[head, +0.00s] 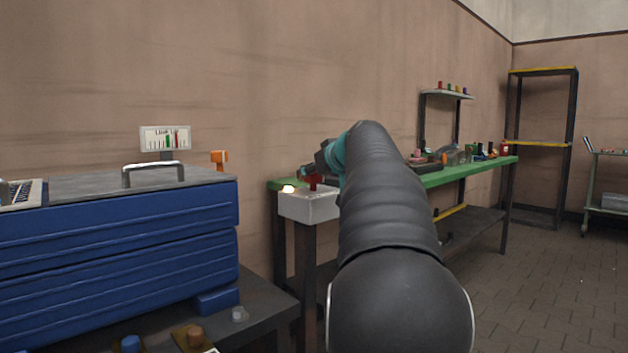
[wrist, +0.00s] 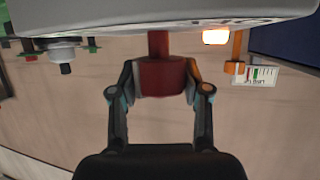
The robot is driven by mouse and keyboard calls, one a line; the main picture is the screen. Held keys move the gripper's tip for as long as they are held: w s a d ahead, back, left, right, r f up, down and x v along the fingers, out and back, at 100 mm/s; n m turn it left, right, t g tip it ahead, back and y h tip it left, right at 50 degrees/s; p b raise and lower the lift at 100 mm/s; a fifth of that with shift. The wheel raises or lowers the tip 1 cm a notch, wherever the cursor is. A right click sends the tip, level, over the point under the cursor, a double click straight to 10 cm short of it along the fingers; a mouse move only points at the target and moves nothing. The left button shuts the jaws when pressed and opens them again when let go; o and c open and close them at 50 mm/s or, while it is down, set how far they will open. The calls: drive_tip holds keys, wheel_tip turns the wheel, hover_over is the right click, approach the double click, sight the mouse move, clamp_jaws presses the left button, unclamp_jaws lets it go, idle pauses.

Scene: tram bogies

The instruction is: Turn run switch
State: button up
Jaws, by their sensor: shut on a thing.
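The run switch appears to be the red knob (wrist: 162,76) on a short red stem, standing on a pale grey control box (wrist: 160,14). In the wrist view the scene is upside down, so the knob hangs below the box. My gripper (wrist: 162,92) has one finger on each side of the knob and is shut on it. In the head view, the control box (head: 308,206) shows left of my arm, with a bit of the red knob (head: 313,184) above it. A lit lamp (head: 288,188) glows on the box; it also shows in the wrist view (wrist: 216,36).
A blue machine (head: 120,250) with a grey lid and handle fills the left. A display with coloured bars (head: 166,139) and an orange fitting (head: 219,158) stand behind it. A green-topped bench (head: 468,172) with several small items runs right.

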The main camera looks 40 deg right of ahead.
drive_tip(key=shift+f+n+y, duration=0.1)
drive_tip(key=shift+n+y, duration=0.7)
drive_tip(key=shift+y, duration=0.2)
drive_tip(key=o, duration=1.2)
drive_tip(key=shift+c, duration=0.2)
drive_tip(key=v, duration=1.2)
